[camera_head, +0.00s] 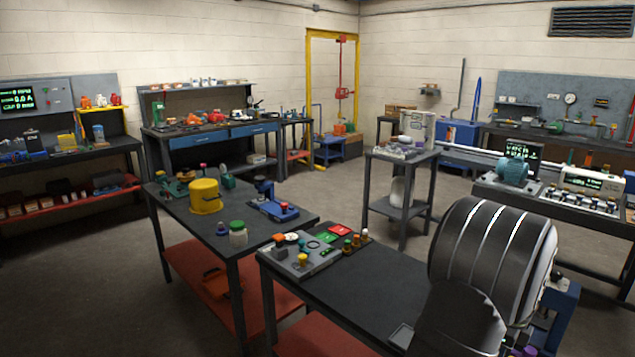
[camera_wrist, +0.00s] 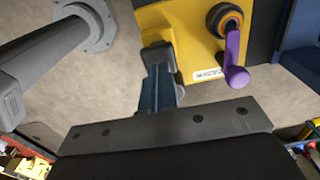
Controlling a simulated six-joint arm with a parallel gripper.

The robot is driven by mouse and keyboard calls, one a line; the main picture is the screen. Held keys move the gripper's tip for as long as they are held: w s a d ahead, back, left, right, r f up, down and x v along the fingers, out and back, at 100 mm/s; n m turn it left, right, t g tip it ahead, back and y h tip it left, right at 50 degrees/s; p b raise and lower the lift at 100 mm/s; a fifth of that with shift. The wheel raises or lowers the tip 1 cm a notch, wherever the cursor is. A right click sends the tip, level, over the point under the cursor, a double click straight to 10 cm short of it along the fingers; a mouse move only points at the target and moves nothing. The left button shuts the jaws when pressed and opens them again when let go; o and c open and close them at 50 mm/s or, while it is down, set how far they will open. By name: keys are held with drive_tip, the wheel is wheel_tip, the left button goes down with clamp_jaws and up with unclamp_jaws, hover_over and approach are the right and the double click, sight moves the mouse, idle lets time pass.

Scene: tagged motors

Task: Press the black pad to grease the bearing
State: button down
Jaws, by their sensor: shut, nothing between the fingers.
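My gripper (camera_wrist: 157,58) is shut and empty in the wrist view. Its closed fingers point toward the top of the picture, beside the left edge of a yellow housing (camera_wrist: 185,50). I cannot tell whether they touch it. The housing carries a round dark knob with an orange ring (camera_wrist: 226,20) and a purple lever (camera_wrist: 235,62), both right of the fingers. I cannot make out the black pad or the bearing for certain in either view. My gripper is not clearly visible in the head view, where my large dark arm link fills the lower right.
In the head view, a control board (camera_head: 302,262) with green and red plates lies on the near bench (camera_head: 370,292). A yellow pot (camera_head: 204,197) stands on the bench to its left. A small stand (camera_head: 402,160) is behind. Open floor (camera_head: 330,200) lies between benches.

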drive_tip(key=shift+f, duration=1.55)
drive_tip(key=shift+r, duration=1.85)
wheel_tip(320, 180, up, 6)
drive_tip(key=shift+f, duration=0.1)
